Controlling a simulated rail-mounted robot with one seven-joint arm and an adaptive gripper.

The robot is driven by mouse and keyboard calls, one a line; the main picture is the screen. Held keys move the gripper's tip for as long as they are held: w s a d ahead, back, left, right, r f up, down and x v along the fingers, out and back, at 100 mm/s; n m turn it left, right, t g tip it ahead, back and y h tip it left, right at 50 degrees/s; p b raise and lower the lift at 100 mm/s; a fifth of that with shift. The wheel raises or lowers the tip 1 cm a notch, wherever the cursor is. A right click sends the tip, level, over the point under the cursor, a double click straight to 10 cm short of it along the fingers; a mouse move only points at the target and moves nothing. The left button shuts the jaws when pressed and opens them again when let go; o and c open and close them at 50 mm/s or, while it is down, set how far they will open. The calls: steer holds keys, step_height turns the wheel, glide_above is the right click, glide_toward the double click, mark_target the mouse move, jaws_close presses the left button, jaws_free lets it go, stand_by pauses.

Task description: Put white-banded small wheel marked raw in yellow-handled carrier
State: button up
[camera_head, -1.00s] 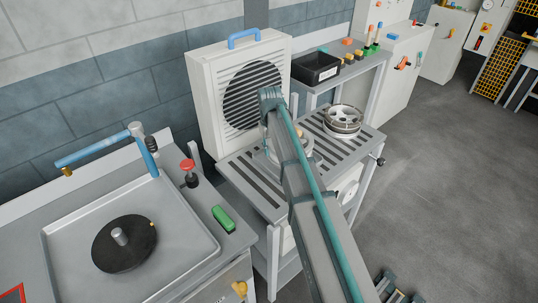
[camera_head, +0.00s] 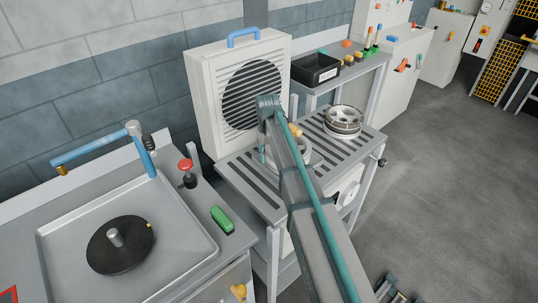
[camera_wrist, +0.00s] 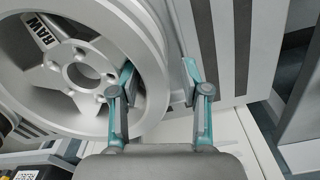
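A grey wheel (camera_wrist: 75,62) marked RAW fills the left of the wrist view, with its spokes and bolt holes facing the camera. No white band can be clearly told on it. My gripper (camera_wrist: 158,72) is open at its rim: one teal finger reaches over the inside of the rim, the other is outside it. The rim wall lies between the fingertips, and no firm grip shows. In the head view, a wheel (camera_head: 315,158) shows partly behind my arm on the slatted table. The yellow-handled carrier cannot be made out.
Another pale wheel (camera_head: 343,121) lies on the right of the slatted table (camera_head: 247,186). A white fan unit (camera_head: 205,103) stands behind. A black bin (camera_head: 316,69) is on the back shelf. A sink tray with a dark disc (camera_head: 121,245) is at left. Floor at right is clear.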

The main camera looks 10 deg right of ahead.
step_height(320, 180, up, 12)
steer(key=shift+a+f+b, duration=0.1)
steer(key=shift+f+b, duration=0.1)
steer(key=shift+b, duration=1)
steer(key=shift+r, duration=0.35)
steer(key=shift+s, duration=0.1)
